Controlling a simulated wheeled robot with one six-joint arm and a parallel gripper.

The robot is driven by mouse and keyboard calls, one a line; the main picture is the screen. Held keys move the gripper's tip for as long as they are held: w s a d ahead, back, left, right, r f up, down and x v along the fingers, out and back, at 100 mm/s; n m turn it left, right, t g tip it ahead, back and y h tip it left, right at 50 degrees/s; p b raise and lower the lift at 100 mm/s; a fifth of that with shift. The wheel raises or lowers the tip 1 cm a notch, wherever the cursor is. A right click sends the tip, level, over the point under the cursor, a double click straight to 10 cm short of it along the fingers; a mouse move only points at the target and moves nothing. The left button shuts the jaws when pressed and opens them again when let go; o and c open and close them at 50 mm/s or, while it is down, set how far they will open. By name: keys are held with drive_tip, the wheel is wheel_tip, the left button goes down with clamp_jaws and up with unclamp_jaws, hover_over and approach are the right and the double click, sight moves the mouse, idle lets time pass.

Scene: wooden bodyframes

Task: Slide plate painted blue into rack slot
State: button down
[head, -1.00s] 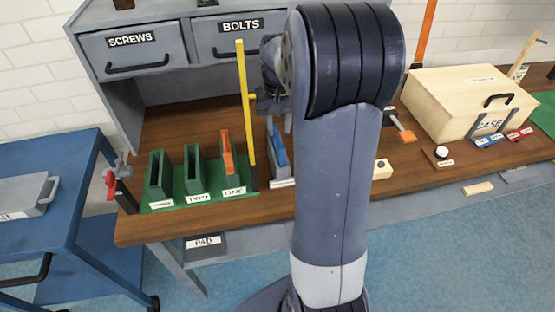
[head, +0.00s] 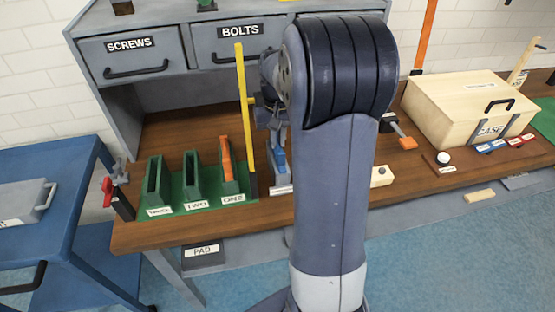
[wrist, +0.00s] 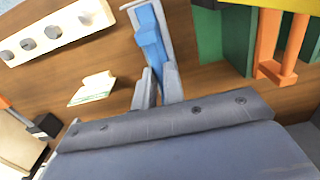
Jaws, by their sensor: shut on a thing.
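The blue plate (head: 278,158) stands upright on the bench in a grey holder, right of the yellow post. It also shows in the wrist view (wrist: 151,42). My gripper (wrist: 157,84) is shut on the blue plate, its two grey fingers on either side of the near end. In the head view my gripper (head: 276,130) is partly hidden by my arm. The green rack (head: 175,207) stands left of the post with slots labelled ONE, TWO and THREE. Slot ONE holds an orange plate (head: 226,160); slots TWO and THREE look empty.
The tall yellow post (head: 246,120) stands between the blue plate and the rack. The grey drawer cabinet (head: 170,35) rises behind. A wooden case (head: 450,115) is at right. My arm hides the middle of the bench.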

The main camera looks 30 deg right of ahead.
drive_tip(key=shift+r+p, duration=0.7)
drive_tip(key=shift+r, duration=0.05)
idle(0.5)
wheel_tip(320, 180, up, 10)
drive_tip(key=p, duration=0.8)
drive_tip(key=shift+f, duration=0.15)
idle(0.7)
